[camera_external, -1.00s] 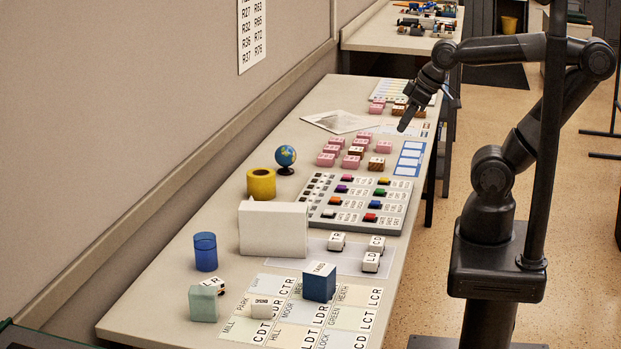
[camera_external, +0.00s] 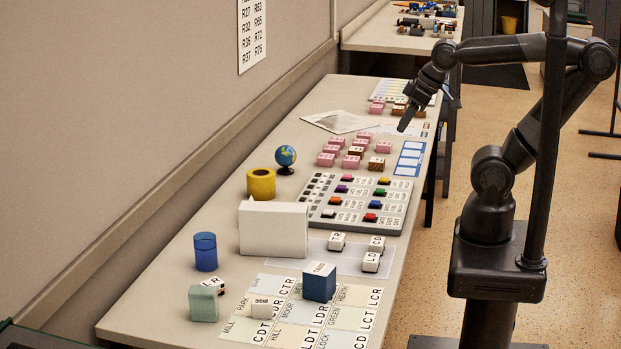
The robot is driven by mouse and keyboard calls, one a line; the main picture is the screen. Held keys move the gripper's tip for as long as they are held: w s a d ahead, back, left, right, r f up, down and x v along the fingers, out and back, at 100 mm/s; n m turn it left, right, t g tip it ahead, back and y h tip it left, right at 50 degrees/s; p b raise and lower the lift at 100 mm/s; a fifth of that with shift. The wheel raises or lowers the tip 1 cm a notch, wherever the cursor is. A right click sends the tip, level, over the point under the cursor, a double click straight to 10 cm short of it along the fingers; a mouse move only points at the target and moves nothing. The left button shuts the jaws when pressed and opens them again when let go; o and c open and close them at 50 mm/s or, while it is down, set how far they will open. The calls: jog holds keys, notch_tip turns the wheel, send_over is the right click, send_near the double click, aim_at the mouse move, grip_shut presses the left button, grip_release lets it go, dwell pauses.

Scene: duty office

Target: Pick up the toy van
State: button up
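I cannot make out a toy van for certain in the external view. Several small multicoloured items (camera_external: 428,22) sit on the far table, too small to identify. My gripper (camera_external: 403,127) points down over the right side of the long table (camera_external: 215,262), near the pink blocks (camera_external: 336,143) and the blue-framed card (camera_external: 409,158). Its fingers look like one dark shape, so I cannot tell whether they are open or shut. No held object shows.
On the long table stand a small globe (camera_external: 285,158), a yellow roll (camera_external: 261,184), a white box (camera_external: 273,229), a grey tray of coloured pieces (camera_external: 335,215), a blue cup (camera_external: 205,252), a pale green block (camera_external: 203,304) and a dark blue block (camera_external: 319,283). Open floor (camera_external: 430,275) lies to the right.

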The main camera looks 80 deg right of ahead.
jog(key=o, duration=0.8)
jog(key=g, duration=0.6)
send_near(377, 241)
jog(key=shift+s+d, duration=0.15)
jog(key=shift+s, duration=0.05)
jog(key=shift+f, duration=5.05)
